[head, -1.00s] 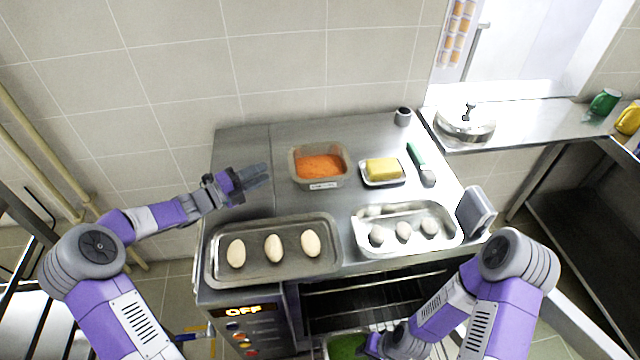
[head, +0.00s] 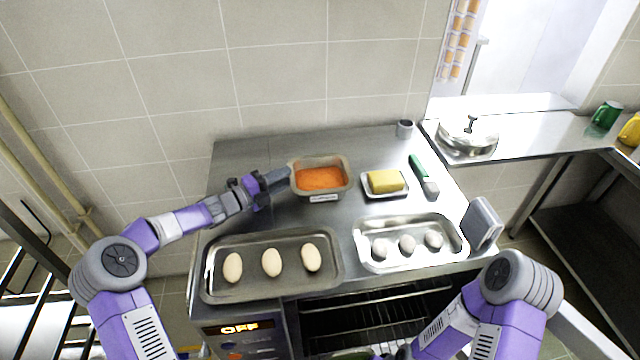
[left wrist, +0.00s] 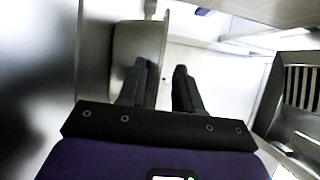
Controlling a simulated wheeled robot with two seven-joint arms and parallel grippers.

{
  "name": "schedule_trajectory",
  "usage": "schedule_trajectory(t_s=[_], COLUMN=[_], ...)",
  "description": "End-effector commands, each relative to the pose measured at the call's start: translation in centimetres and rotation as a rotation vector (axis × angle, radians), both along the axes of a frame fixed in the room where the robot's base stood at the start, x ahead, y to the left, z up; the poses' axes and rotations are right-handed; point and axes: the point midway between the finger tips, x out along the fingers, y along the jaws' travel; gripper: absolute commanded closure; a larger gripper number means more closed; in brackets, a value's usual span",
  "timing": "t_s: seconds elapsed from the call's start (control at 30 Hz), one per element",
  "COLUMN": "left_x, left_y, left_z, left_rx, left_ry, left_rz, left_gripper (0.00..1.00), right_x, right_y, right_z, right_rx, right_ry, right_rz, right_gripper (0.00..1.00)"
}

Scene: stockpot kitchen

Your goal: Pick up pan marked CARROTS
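The pan of orange carrots (head: 321,180) stands on the steel top near the wall, with a small white label on its front whose writing is too small to read. My left gripper (head: 281,180) is at the pan's left rim, fingers pointing at it. In the left wrist view the two dark fingers (left wrist: 163,88) are apart, and the pan's wall (left wrist: 140,42) shows just ahead, overlapped by one finger. I cannot tell whether the fingers straddle the rim or touch it. My right arm reaches down at the bottom edge, its gripper out of the picture.
A yellow block on a small tray (head: 402,190) is right of the pan, with a green-handled tool (head: 423,176) beyond. In front are a tray with pale oval pieces (head: 212,283) and a shiny tray with grey ones (head: 459,252).

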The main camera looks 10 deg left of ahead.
Motion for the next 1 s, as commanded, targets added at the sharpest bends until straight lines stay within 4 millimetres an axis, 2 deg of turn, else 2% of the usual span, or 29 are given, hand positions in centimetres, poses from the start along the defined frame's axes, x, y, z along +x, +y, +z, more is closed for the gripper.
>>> schedule_trajectory(t_s=[0.1, 0.3, 0.33, 1.0], left_x=[-0.01, -0.03, -0.03, -0.03], left_y=[0.01, 0.03, 0.03, 0.04], left_z=[0.02, 0.01, 0.01, 0.05], left_rx=[0.000, 0.000, 0.000, -0.001], left_ry=[0.000, 0.000, 0.000, -0.001], left_rz=[0.000, 0.000, 0.000, 0.000], left_gripper=[0.68, 0.98, 1.00, 1.00], right_x=[-0.01, -0.01, -0.01, -0.01], right_y=[0.00, 0.01, 0.01, 0.01], right_z=[0.02, 0.01, 0.01, 0.01], right_rx=[0.000, 0.000, 0.000, 0.000], right_ry=[0.000, 0.000, 0.000, 0.000], right_rz=[0.000, 0.000, 0.000, 0.000], right_gripper=[0.66, 0.66, 0.66, 0.66])
